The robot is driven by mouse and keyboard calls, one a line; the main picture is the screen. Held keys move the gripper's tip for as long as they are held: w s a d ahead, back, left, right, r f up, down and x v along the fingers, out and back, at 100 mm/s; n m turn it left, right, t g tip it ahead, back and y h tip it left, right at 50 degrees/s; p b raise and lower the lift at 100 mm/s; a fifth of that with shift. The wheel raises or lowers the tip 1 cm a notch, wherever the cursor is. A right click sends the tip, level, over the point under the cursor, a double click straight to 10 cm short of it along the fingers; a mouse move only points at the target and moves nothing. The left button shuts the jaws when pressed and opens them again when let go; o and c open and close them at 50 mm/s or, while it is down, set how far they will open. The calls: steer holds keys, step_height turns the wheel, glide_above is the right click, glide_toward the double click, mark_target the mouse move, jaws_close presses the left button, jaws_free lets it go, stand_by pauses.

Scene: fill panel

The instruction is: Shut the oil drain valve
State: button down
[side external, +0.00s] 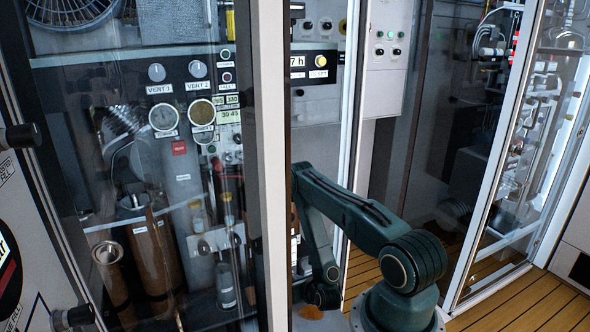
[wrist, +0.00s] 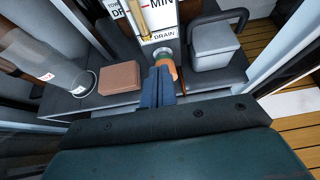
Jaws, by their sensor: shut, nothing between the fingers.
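The drain valve (wrist: 168,68) shows in the wrist view as a small orange and green fitting just below a white label reading DRAIN (wrist: 163,36). A thin orange-brown piece runs down beside it on the right. My gripper (wrist: 157,72) is shut and empty, with its blue-grey fingers pointing at the valve and their tips at its lower left side. The fingers cover part of the valve, and I cannot tell whether they touch it. In the side external view my gripper (side external: 324,296) is low behind the glass door's frame, and I cannot make out the valve there.
A dark curved handle rises over the box. Glass doors with white frames (side external: 271,150) flank my arm. Wooden slat flooring (side external: 520,298) lies at right.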

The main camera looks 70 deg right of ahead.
steer(key=shift+w+d, duration=0.4)
steer(key=shift+w, duration=0.05)
steer(key=shift+f, duration=0.3)
stand_by(0.8)
steer(key=shift+s+d, duration=0.3)
stand_by(0.6)
steer(key=shift+r, duration=0.4)
stand_by(0.3)
steer(key=shift+s, duration=0.1)
steer(key=shift+s+a, duration=2.05)
steer(key=shift+a, duration=0.05)
steer(key=shift+a, duration=0.1)
